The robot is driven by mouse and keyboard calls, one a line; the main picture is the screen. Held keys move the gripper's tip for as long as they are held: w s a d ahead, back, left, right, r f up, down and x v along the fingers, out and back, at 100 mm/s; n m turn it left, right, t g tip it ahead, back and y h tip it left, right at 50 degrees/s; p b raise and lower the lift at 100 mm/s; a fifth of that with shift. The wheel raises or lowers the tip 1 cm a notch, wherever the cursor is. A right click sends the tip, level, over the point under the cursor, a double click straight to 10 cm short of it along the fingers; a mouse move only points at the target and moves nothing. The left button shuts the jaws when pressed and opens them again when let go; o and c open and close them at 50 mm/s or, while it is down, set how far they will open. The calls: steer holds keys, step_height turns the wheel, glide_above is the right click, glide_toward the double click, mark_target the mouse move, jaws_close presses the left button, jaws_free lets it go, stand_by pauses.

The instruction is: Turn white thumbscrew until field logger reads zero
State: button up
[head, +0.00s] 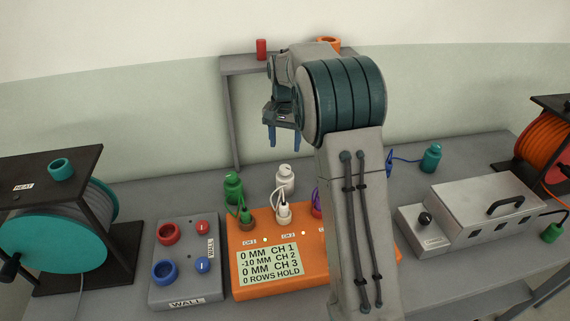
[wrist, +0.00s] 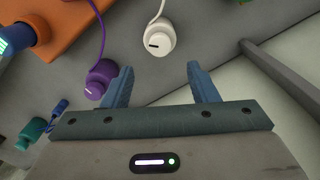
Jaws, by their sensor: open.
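The orange field logger (head: 234,222) sits on the grey bench; its screen (head: 268,264) reads 0 MM CH 1, -10 MM CH 2, 0 MM CH 3, 0 ROWS HOLD. A white plug stands in its top. Behind it stands the white sensor with its round thumbscrew top (head: 286,171), between a green one and my arm. In the wrist view the white thumbscrew (wrist: 158,40) shows a dark slot mark and a white cable. My gripper (head: 284,141) is open and empty, pointing down above the white sensor. In the wrist view the thumbscrew lies beyond the fingertips (wrist: 160,69), apart from them.
A green sensor (head: 233,187) stands left of the white one. A purple one (wrist: 100,82) is near the left finger in the wrist view. A grey box with red and blue rings (head: 188,275), a teal reel (head: 50,240) and a metal case (head: 480,212) flank the logger.

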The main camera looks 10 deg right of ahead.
mark_target(285, 167)
step_height(285, 167, down, 9)
steer(key=shift+r+p, duration=0.1)
steer(key=shift+p, duration=0.2)
steer(key=c, duration=1)
